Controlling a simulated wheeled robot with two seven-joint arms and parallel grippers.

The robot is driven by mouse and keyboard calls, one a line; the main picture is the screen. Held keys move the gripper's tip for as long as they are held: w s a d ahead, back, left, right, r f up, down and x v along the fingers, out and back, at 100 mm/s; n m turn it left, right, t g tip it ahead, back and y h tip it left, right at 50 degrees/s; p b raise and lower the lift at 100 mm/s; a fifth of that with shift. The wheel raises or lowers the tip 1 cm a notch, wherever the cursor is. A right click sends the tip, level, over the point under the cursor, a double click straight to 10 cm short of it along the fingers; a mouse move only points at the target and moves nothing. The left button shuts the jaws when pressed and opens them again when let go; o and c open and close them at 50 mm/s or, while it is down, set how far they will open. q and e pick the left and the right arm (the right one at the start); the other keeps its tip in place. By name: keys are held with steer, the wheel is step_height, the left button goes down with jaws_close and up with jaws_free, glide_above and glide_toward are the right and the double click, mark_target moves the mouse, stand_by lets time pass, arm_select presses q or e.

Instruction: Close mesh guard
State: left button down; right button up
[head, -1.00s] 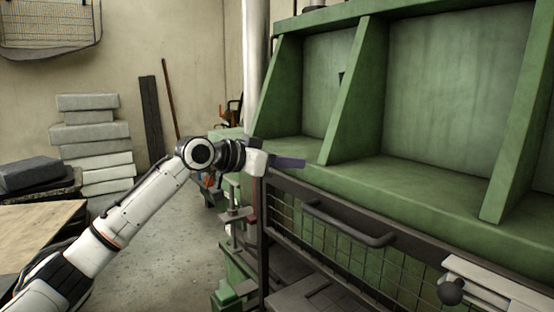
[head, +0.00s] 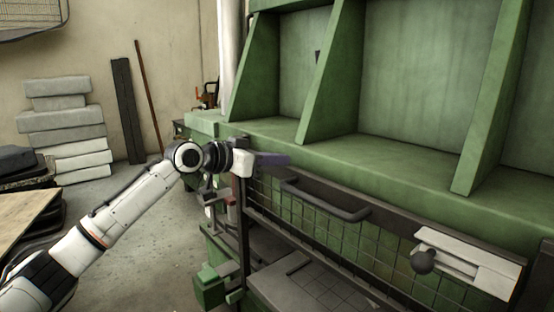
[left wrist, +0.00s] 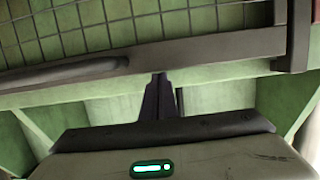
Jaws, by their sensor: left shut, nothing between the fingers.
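The mesh guard (head: 312,222) is a dark frame with wire mesh across the front of the green machine, below its ledge. Its dark bar handle (head: 325,201) is on the top rail. My left gripper (head: 284,160) is shut and empty, its purple-grey fingers at the guard's upper left corner, by the ledge. In the left wrist view the shut fingers (left wrist: 159,85) point at the guard's rail (left wrist: 205,47), with the mesh (left wrist: 100,22) beyond. Whether they touch the rail I cannot tell. My right gripper is not in view.
The green machine (head: 400,168) has upright dividers above its ledge. A pale block (head: 480,265) with a dark knob (head: 424,260) sits at the guard's right end. Stacked grey slabs (head: 62,120) stand at the left wall. Open floor (head: 150,235) lies left of the machine.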

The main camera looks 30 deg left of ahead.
arm_select(q)
step_height(320, 180, down, 20)
steer(key=b, duration=0.9)
steer(key=shift+d+r, duration=0.1)
step_height(320, 180, down, 6)
steer(key=b, duration=0.4)
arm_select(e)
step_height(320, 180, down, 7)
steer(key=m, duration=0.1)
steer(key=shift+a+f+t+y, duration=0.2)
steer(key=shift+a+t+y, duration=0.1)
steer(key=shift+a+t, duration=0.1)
arm_select(q)
steer(key=shift+s, duration=0.1)
step_height(320, 180, up, 4)
steer(key=p, duration=0.3)
steer(key=shift+r+p, duration=0.2)
steer(key=shift+p, duration=0.15)
glide_toward(282, 233)
steer(key=shift+r+v, duration=0.2)
steer(key=shift+v, duration=0.75)
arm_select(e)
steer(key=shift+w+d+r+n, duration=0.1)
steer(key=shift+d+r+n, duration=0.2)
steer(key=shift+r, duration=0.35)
